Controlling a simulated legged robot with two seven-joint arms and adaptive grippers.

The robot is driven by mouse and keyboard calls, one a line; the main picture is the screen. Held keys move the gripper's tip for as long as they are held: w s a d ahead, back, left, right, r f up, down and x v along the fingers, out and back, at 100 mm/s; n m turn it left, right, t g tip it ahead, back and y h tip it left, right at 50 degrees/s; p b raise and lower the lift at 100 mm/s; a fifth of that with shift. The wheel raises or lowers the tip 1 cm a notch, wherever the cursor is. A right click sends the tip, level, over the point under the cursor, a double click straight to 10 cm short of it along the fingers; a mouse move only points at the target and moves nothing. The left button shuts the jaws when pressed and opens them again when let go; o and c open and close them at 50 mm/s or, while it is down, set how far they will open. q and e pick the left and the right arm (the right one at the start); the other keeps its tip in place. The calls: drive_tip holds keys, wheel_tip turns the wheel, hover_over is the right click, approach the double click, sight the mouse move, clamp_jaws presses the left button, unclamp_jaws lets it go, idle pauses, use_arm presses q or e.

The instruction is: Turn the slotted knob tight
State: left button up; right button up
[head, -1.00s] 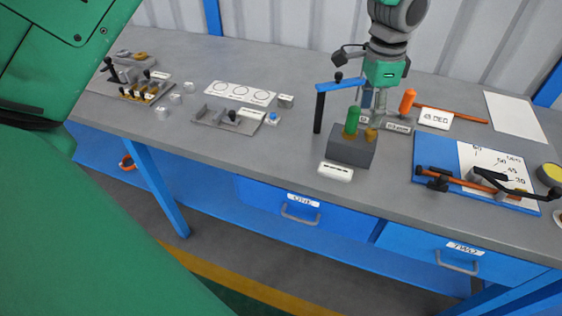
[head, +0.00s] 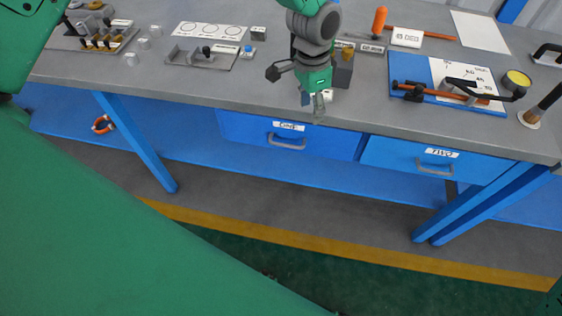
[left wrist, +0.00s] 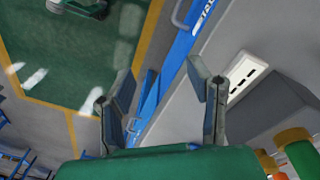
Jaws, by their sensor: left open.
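A dark grey block (head: 344,72) stands near the bench's front edge in the head view, partly hidden behind my left arm. A brass knob (head: 347,51) shows on it; I cannot make out a slot. The left wrist view shows the block (left wrist: 275,108) at the right, with the brass knob (left wrist: 293,136) and a green handle (left wrist: 302,160) at the lower right. My left gripper (head: 315,108) points down at the bench's front edge, in front of the block. In the left wrist view, its fingers (left wrist: 160,68) are apart with nothing between them. My right gripper is out of view.
A white label plate (left wrist: 248,76) lies between gripper and block. Blue drawers (head: 290,135) hang below the bench top. A grey fixture (head: 203,57) stands left. Floor in front is clear.

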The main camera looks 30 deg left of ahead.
use_arm(q)
drive_tip(key=s+a+f+n+b, duration=0.2)
drive_tip(key=s+f, duration=0.7)
drive_tip(key=f, duration=0.2)
drive_tip(key=shift+s, duration=0.25)
drive_tip(key=shift+a, duration=0.1)
drive_tip(key=s+a+f+n+b, duration=0.1)
drive_tip(key=s+a+f, duration=0.1)
drive_tip(key=s, duration=0.5)
drive_tip(key=s+a+f+n+b, duration=0.2)
drive_tip(key=s+a+f, duration=0.1)
drive_tip(key=s, duration=0.4)
drive_tip(key=s+a+f+n+b, duration=0.1)
drive_tip(key=s+a+f+n, duration=0.1)
drive_tip(key=s+f, duration=0.3)
drive_tip(key=shift+s+a+t+y+b, duration=0.35)
drive_tip(key=shift+s+a, duration=0.25)
drive_tip(key=shift+s, duration=0.65)
